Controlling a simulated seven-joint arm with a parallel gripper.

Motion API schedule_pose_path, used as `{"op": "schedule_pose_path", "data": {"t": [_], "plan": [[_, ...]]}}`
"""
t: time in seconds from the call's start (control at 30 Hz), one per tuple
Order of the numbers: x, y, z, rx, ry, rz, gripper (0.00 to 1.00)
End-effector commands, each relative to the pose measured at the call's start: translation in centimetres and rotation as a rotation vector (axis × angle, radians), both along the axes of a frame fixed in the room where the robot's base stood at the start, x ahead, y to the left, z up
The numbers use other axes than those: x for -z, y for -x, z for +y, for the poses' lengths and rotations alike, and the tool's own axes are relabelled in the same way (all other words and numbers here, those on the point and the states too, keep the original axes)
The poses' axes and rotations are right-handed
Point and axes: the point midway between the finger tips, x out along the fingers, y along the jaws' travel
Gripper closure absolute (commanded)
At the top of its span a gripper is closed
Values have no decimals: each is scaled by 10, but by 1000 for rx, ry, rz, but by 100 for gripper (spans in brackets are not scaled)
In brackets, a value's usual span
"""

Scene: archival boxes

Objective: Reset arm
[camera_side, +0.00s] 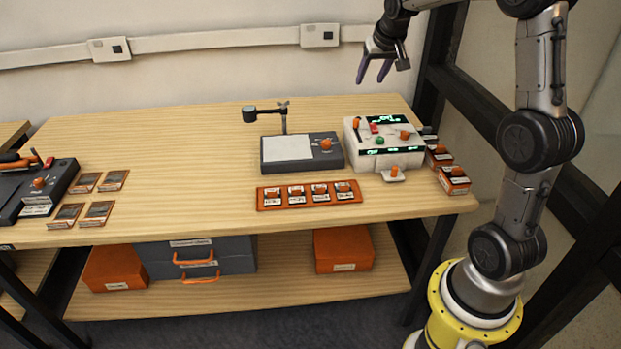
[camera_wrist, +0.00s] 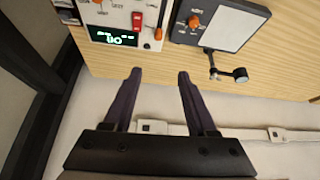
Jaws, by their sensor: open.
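My gripper (camera_side: 374,70) is raised high above the back right of the wooden table (camera_side: 200,135), near the wall. Its two dark purple fingers are apart with nothing between them. In the wrist view my gripper (camera_wrist: 158,75) shows the same gap, with the table's back edge and the wall behind it. A white control box (camera_side: 385,160) with green displays and orange knobs stands below and to the right of the gripper, well apart from it. The box also shows at the top left of the wrist view (camera_wrist: 103,22).
A grey device (camera_side: 332,158) with a pale plate and a small post stands left of the box. An orange tray (camera_side: 308,204) of several small labelled items lies in front. Cards (camera_side: 97,212) lie at left. A dark frame post (camera_side: 438,70) rises right of the gripper.

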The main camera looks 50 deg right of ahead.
Motion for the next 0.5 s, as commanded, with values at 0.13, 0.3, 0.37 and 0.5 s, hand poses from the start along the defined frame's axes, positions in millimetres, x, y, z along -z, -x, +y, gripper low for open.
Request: {"op": "schedule_pose_path", "data": {"t": [0.13,0.3,0.37,0.5], "plan": [[-56,11,86,-146,40,-83,43],[-83,58,169,-304,51,-124,43],[-85,80,194,-358,49,-131,43],[-77,138,241,-488,46,-137,43]]}}
